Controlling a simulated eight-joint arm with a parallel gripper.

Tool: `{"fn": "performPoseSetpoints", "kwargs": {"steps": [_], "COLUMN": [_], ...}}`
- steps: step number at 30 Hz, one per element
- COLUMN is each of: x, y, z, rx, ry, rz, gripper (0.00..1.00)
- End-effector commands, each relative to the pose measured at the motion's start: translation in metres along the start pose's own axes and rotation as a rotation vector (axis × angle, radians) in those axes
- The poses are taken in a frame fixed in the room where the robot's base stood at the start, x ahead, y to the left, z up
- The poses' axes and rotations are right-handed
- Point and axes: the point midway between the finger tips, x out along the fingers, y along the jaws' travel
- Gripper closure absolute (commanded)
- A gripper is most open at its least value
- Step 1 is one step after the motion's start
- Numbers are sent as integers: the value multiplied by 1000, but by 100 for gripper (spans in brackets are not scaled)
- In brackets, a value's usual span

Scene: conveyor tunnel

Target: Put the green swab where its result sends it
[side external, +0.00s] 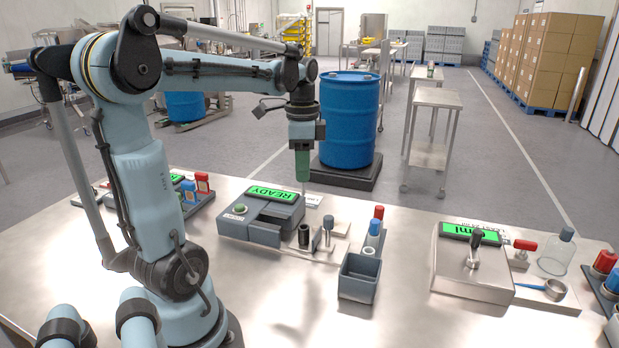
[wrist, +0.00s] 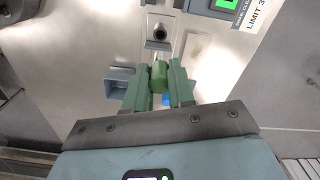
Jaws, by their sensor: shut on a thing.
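My gripper (side external: 303,175) has green fingers and hangs pointing down above the table, beyond the grey reader unit. In the wrist view my gripper (wrist: 158,88) is shut on the green swab (wrist: 158,75), a short green cylinder with a thin pale tip. In the side external view the fingers mostly hide the swab, and a thin stem shows below them. The reader unit (side external: 262,222) has a green screen (side external: 272,193) reading READY. A dark upright holder (side external: 303,236) stands at its right end. The swab is in the air, apart from the holder.
An open grey bin (side external: 360,277) stands right of the reader, near red- and blue-capped items (side external: 376,228). A steel unit (side external: 470,262) with a green screen and black lever stands further right, near a glass bottle (side external: 557,254). Bare table lies in front of the reader.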

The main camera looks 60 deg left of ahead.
Motion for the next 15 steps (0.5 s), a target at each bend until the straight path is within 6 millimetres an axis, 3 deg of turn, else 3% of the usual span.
{"fn": "performPoseSetpoints", "kwargs": {"steps": [6,15], "x": [-32,-30], "y": [0,23], "z": [0,-67], "rx": [0,236], "ry": [0,0], "rz": [0,0], "gripper": [100,100]}}
